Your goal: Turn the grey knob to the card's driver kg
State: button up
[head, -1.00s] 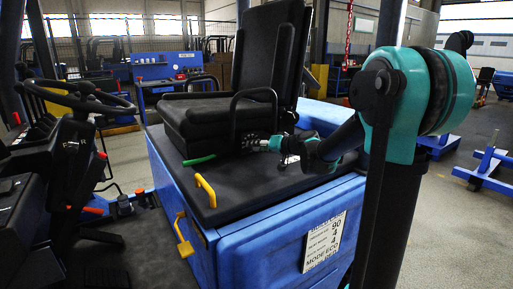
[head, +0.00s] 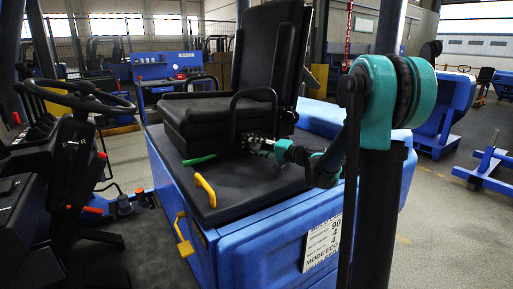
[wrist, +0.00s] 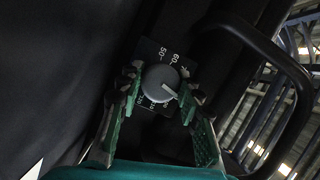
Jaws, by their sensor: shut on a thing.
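The grey knob (wrist: 158,83) shows in the wrist view on a dark dial plate (wrist: 170,55) with white numbers, among them 50 and 60. A pale pointer mark on the knob points to the lower right in that view; the number it faces cannot be read. My gripper (wrist: 160,90) is shut on the knob, one green finger on each side. In the head view my gripper (head: 257,143) is at the side of the black seat base, and the knob is too small to make out. The white card (head: 322,241) on the blue body reads 90, 4, 4 and MODE ECO; its row labels are blurred.
The black seat (head: 205,120) has a looped armrest (head: 253,97), which also passes close right of my gripper in the wrist view (wrist: 290,75). A yellow handle (head: 205,190) and a green lever (head: 199,160) are nearby. A steering wheel (head: 80,97) stands left.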

dwell(0.3)
jog(key=o, duration=1.2)
jog(key=shift+c, duration=0.2)
jog(key=v, duration=1.2)
jog(key=shift+f, duration=0.1)
